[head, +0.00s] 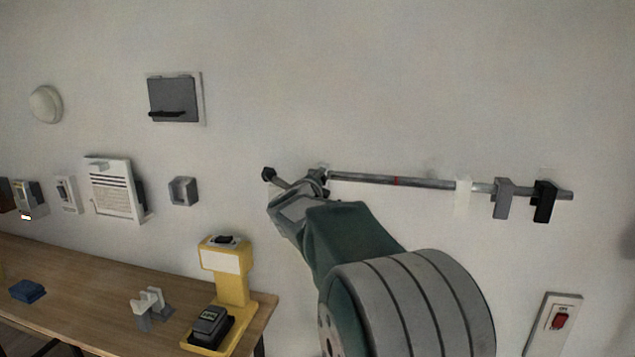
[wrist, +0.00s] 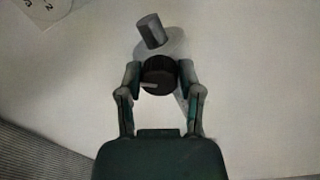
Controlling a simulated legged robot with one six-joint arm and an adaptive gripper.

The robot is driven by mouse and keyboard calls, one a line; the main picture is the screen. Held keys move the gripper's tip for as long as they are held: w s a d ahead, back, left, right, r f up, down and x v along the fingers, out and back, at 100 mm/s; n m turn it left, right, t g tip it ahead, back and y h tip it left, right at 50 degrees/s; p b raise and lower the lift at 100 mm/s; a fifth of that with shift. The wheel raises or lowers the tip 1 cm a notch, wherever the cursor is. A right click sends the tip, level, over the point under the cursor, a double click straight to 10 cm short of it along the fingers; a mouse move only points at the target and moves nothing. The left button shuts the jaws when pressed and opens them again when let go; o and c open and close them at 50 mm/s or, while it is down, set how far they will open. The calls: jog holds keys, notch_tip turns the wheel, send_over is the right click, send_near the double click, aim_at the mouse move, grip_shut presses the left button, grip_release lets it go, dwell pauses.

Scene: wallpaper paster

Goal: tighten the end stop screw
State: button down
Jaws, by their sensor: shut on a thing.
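In the wrist view, a round black knob-like screw head (wrist: 159,78) with a pale pointer mark sits between the two fingertips of my gripper (wrist: 160,72). The fingers touch it from both sides, and my gripper is shut on it. A grey cylinder end (wrist: 151,30) and a pale disc (wrist: 172,46) show just beyond it. In the head view, my gripper (head: 318,181) is at the left part of a grey wall rail (head: 365,180) with a red mark. My arm and gripper hide the held screw there. A dark knob-like end (head: 268,174) shows left of my gripper.
A white block (head: 462,193), a grey block (head: 503,198) and a black block (head: 544,202) sit on the rail's right part. A red wall switch (head: 560,321) is lower right. A wooden bench (head: 90,290) with a yellow stand (head: 232,287) is lower left.

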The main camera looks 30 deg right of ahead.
jog(key=shift+f, duration=0.4)
jog(key=shift+c, duration=1.3)
grip_release()
jog(key=shift+w, duration=0.1)
jog(key=shift+r, duration=0.2)
jog(key=shift+a, duration=0.1)
jog(key=v, duration=1.2)
